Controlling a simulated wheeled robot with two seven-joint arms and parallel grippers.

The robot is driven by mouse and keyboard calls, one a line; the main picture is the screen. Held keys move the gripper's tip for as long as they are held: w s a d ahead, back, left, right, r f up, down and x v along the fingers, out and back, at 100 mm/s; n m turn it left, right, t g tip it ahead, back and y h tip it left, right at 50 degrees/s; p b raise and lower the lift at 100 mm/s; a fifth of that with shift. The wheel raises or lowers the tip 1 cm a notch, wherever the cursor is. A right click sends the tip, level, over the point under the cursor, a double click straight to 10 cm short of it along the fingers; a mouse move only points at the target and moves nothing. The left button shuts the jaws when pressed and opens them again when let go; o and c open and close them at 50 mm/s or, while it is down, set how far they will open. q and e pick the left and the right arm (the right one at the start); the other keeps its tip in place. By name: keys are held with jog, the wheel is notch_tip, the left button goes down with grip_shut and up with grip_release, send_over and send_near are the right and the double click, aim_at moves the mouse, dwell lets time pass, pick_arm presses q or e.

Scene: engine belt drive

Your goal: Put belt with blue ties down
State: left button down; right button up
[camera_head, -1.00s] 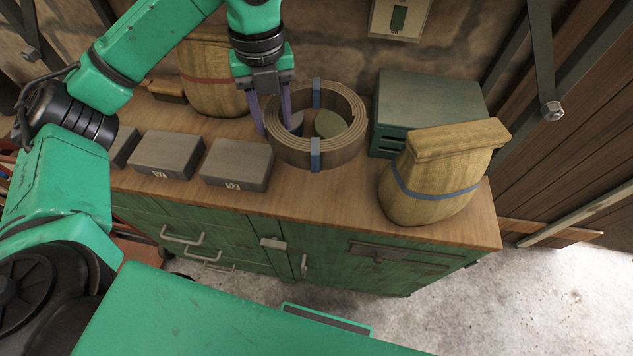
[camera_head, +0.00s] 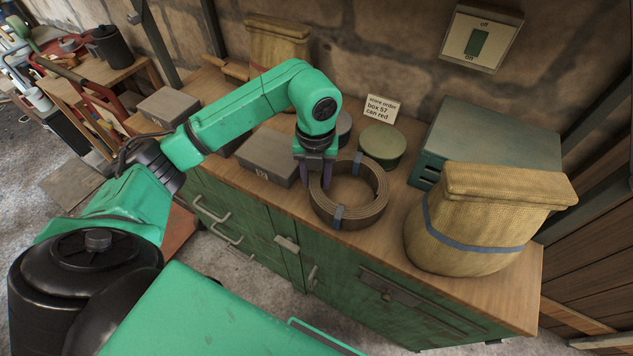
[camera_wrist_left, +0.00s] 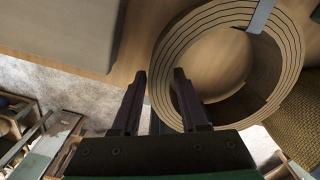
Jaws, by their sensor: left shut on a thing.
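The belt with blue ties (camera_head: 372,208) is a brown coiled ring. In the head view it is close to the front edge of the wooden worktop, in front of the cans. My left gripper (camera_head: 314,184) is shut on the left part of its wall. The wrist view shows the fingers (camera_wrist_left: 159,75) on either side of the belt (camera_wrist_left: 172,60), with one blue tie at the far side. The ring is roughly level. I cannot tell whether its underside touches the worktop. My right gripper is not in view.
A green can (camera_head: 382,147) and an order card (camera_head: 382,108) stand behind the belt. A sack with a blue band (camera_head: 470,225) and a teal box (camera_head: 478,135) are to the right. A grey box (camera_head: 268,157) is to the left. The cabinet's front edge is near.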

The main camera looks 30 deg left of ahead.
pick_arm(q)
jog(key=shift+a+f, duration=0.2)
jog(key=shift+f, duration=0.85)
jog(key=shift+d+f, duration=0.15)
jog(key=c, duration=0.6)
grip_release()
jog(key=shift+o, duration=0.8)
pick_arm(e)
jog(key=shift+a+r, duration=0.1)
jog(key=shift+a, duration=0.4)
pick_arm(q)
jog(key=shift+r, duration=0.25)
notch_tip(320, 180, up, 7)
jog(key=shift+f+b, duration=0.1)
jog(key=shift+b, duration=0.9)
notch_tip(320, 180, up, 5)
jog(key=shift+r+p, duration=0.1)
jog(key=shift+p, duration=0.45)
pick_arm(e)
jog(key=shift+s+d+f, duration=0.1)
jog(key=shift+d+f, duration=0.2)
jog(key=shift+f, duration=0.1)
